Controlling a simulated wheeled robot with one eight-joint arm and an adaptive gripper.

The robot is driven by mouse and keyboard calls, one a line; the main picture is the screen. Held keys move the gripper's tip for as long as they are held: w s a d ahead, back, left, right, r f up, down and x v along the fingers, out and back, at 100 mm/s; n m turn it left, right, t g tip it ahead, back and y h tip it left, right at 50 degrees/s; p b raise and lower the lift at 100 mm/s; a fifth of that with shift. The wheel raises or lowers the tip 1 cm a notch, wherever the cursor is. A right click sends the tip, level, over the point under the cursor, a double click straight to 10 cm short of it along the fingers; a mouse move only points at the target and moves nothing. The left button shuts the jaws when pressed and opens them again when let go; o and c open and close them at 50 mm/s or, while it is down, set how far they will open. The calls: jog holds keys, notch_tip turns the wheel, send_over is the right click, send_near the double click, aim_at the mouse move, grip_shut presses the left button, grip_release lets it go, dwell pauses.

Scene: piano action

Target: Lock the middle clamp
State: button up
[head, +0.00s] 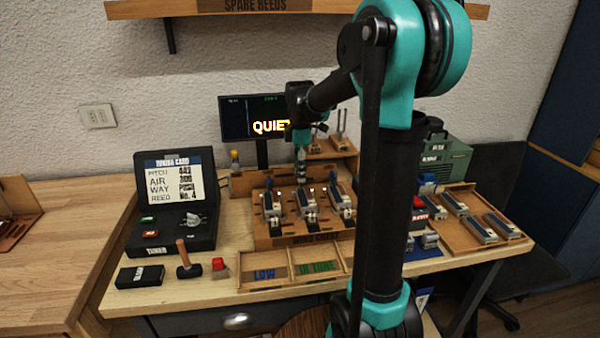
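A wooden fixture (283,243) on the workbench holds three metal reed blocks with clamps side by side. The middle clamp (306,205) sits between a left one (271,206) and a right one (337,200). Its lever position is too small to tell. My gripper (302,180) points down just above the back of the middle clamp. Whether it touches the clamp, and whether its fingers are open or shut, cannot be made out.
A tuner box (172,235) stands left, with a hammer (187,262) in front. A wooden tray (513,234) with several metal blocks lies right. A screen (236,118) reading QUIET stands behind.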

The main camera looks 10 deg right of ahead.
jog(key=shift+f, duration=0.35)
jog(key=shift+c, duration=0.4)
grip_shut()
